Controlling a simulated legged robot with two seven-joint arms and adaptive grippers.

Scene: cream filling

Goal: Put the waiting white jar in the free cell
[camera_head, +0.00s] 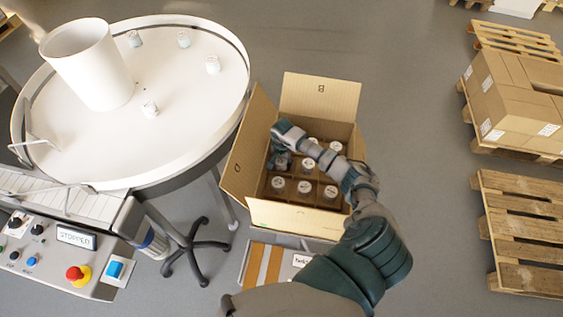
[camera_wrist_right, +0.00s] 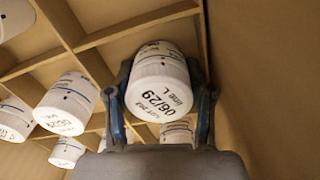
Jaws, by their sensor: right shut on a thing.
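My right gripper (camera_head: 279,158) reaches down into the open cardboard box (camera_head: 303,218), at its left side. In the right wrist view the right gripper (camera_wrist_right: 162,112) is shut on a white jar (camera_wrist_right: 160,72), one finger on each side. The jar's lid faces the camera and carries a printed date. It is among the cardboard dividers (camera_wrist_right: 140,22); I cannot tell whether it rests on the bottom of a cell. Several other white jars (camera_head: 304,187) stand in cells of the box. The arm hides part of the box. My left gripper is not in view.
A round white turntable (camera_head: 190,90) at the left carries several small jars (camera_head: 213,64) and a large white cylinder (camera_head: 88,65). The box flaps (camera_head: 320,97) stand open. A control panel (camera_head: 60,255) is at the lower left. Pallets (camera_head: 525,225) stand at the right.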

